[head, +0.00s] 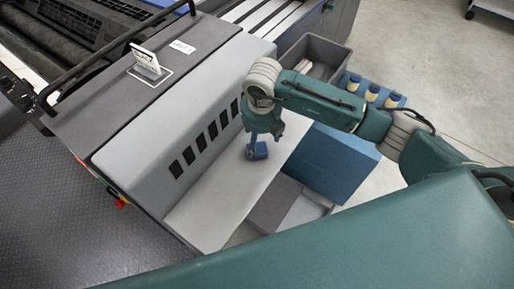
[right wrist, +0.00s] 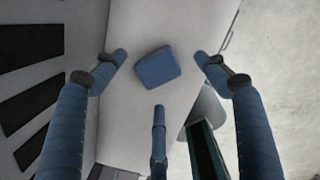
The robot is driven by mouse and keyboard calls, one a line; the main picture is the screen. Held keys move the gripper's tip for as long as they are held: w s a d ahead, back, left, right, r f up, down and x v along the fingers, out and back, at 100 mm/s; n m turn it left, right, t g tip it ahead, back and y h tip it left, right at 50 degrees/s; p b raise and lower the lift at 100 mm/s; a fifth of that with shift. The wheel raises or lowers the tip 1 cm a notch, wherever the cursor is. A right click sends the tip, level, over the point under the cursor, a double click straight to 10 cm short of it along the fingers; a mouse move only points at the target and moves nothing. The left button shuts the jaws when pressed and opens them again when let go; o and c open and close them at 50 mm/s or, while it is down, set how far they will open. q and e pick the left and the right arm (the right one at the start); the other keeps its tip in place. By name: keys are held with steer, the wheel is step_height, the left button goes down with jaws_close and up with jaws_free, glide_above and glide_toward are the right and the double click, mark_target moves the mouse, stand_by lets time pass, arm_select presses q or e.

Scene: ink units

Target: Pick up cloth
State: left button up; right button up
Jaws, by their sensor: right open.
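The cloth (right wrist: 158,68) is a small folded blue pad lying on a light grey shelf (head: 213,215). In the head view the cloth (head: 260,151) shows just under my right gripper (head: 256,137), which points down at it and hides part of it. In the right wrist view my right gripper (right wrist: 160,75) is open, with its fingers spread to both sides of the cloth and one below it. No finger is seen touching the cloth. My left gripper is not in view.
A grey machine housing (head: 165,125) with dark slots rises left of the shelf. On the right stand a blue box (head: 333,163), several bottles (head: 372,92) and a grey bin (head: 318,55). A lower grey box (head: 280,205) sits beside the shelf.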

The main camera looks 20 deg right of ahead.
mark_target(257, 147)
steer(key=f, duration=0.1)
steer(key=f+p, duration=0.1)
steer(key=f, duration=0.1)
steer(key=f+p, duration=0.1)
steer(key=shift+a+f, duration=0.15)
steer(key=shift+a, duration=0.1)
steer(key=shift+w+f, duration=0.1)
steer(key=shift+f, duration=0.3)
steer(key=shift+w+f, duration=0.1)
steer(key=shift+f, duration=0.1)
steer(key=c, duration=0.7)
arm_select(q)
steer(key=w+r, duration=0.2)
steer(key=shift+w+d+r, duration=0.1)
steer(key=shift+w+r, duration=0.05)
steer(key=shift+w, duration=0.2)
arm_select(e)
steer(key=c, duration=0.4)
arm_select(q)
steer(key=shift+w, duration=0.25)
arm_select(e)
steer(key=shift+c, duration=0.2)
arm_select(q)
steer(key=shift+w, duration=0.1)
arm_select(e)
steer(key=shift+r, duration=0.1)
